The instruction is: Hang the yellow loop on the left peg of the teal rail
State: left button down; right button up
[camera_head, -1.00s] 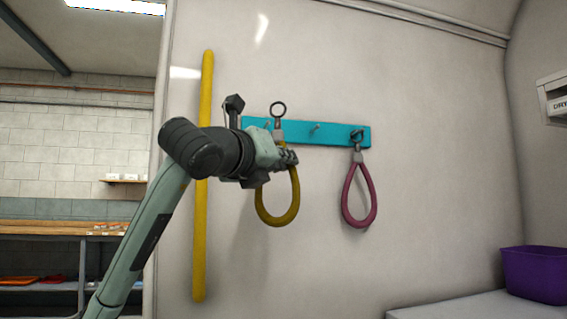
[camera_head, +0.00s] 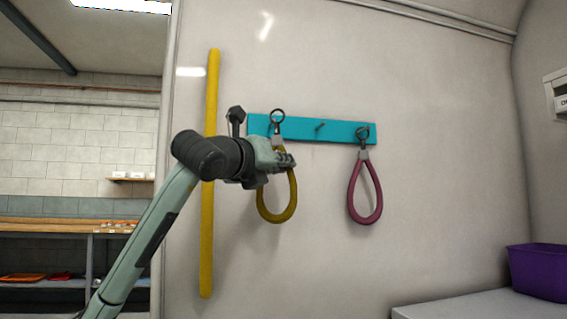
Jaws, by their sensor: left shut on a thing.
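The yellow loop (camera_head: 291,205) hangs upright below my left gripper (camera_head: 284,160), which is shut on its upper part. The loop's dark metal ring (camera_head: 278,109) stands above the gripper, in front of the left end of the teal rail (camera_head: 345,130). The ring overlaps the left peg's place in the picture. I cannot tell whether the peg passes through the ring or lies behind it. The middle peg (camera_head: 320,127) is bare. My right gripper is not in view.
A pink loop (camera_head: 352,192) hangs by its ring at the rail's right end. A vertical yellow bar (camera_head: 208,240) is on the wall behind my left arm. A purple bin (camera_head: 537,272) stands on a pale counter (camera_head: 450,306) at lower right.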

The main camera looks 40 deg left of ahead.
pick_arm(q)
jog(key=shift+w+a+f, duration=0.35)
jog(key=shift+w+a, duration=0.35)
jog(key=shift+a, duration=0.15)
jog(key=shift+w+a+f+b, duration=0.2)
jog(key=shift+a+b, duration=0.05)
jog(key=shift+b, duration=0.2)
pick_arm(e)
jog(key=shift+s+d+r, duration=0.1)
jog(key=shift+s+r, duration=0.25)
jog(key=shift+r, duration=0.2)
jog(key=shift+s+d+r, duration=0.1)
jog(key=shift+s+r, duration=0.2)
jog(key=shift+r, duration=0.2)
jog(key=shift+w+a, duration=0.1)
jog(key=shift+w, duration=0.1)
